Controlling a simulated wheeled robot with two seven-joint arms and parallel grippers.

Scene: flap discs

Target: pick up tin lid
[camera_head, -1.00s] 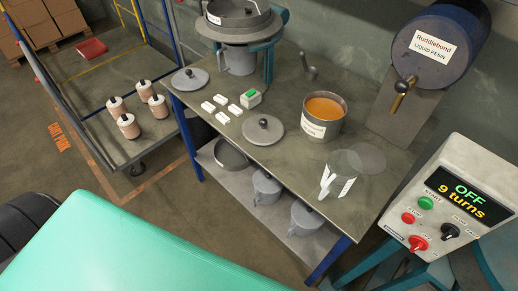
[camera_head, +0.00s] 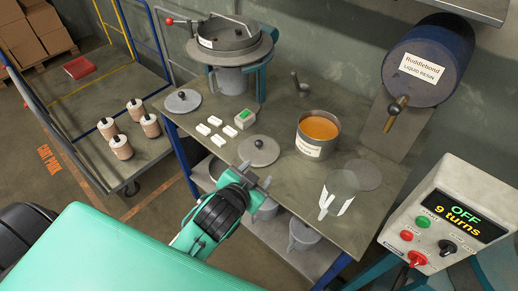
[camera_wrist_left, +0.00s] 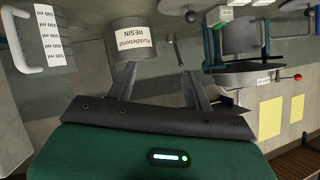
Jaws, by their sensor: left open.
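Two round grey lids with dark knobs lie flat on the bench. The nearer lid (camera_head: 259,151) is left of the open tin (camera_head: 318,133) of orange resin; the farther lid (camera_head: 183,102) is at the back left corner. I cannot tell which is the tin lid. My left gripper (camera_head: 256,174) is open and empty at the bench's front edge, just in front of the nearer lid and apart from it. In the left wrist view the open fingers (camera_wrist_left: 158,75) have nothing between them, and the labelled tin (camera_wrist_left: 130,38) shows beyond. My right gripper is out of view.
White blocks (camera_head: 209,129) and a green-buttoned box (camera_head: 245,118) lie left of the nearer lid. A clear jug (camera_head: 340,190) and a flat disc (camera_head: 363,174) are to the right. A resin drum (camera_head: 427,62), control box (camera_head: 436,220) and round machine (camera_head: 230,45) surround the bench (camera_head: 290,185).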

